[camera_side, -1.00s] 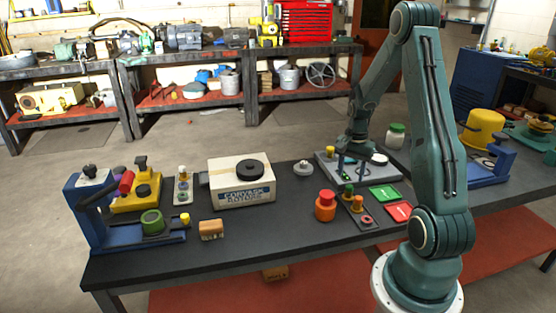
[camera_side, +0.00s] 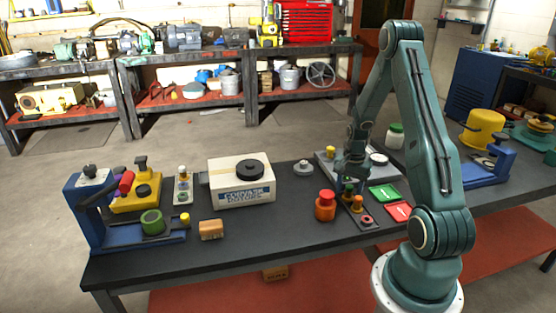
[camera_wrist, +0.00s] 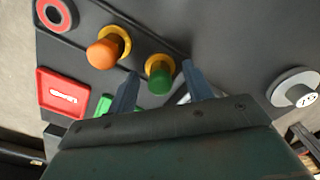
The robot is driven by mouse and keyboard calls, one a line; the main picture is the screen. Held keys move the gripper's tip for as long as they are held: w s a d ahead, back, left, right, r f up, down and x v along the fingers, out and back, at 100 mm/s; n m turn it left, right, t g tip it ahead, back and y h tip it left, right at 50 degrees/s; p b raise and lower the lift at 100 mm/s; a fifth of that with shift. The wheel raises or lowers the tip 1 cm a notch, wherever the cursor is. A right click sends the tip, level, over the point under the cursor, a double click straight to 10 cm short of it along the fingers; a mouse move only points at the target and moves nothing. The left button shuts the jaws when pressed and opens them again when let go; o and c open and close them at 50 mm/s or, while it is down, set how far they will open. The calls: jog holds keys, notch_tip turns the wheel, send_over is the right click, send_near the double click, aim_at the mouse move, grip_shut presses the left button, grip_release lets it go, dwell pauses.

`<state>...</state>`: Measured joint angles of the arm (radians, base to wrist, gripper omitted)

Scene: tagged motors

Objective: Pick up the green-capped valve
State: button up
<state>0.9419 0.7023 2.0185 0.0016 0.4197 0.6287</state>
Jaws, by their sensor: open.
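The green-capped valve stands on a dark strip on the bench. Its green cap and brass-coloured body show in the wrist view (camera_wrist: 159,80), and it is partly hidden by my gripper in the side view (camera_side: 347,192). My gripper (camera_wrist: 160,70) is open and empty, with one blue-grey finger on each side of the valve in the wrist view. In the side view my gripper (camera_side: 353,178) is just above the valve. I cannot tell whether the fingertips are level with the cap.
An orange-capped valve (camera_wrist: 104,50) stands close beside it on the same strip, with a red ring (camera_wrist: 54,14) beyond. Red (camera_side: 398,211) and green (camera_side: 384,193) cards lie to the right. A boxed motor (camera_side: 242,188) sits farther left.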

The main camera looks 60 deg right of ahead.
aim_at(349, 186)
jog(key=shift+f, duration=0.3)
grip_shut()
dwell(0.4)
jog(key=shift+r, duration=0.2)
notch_tip(349, 186, up, 20)
jog(key=shift+f, duration=0.15)
dwell(0.4)
dwell(0.5)
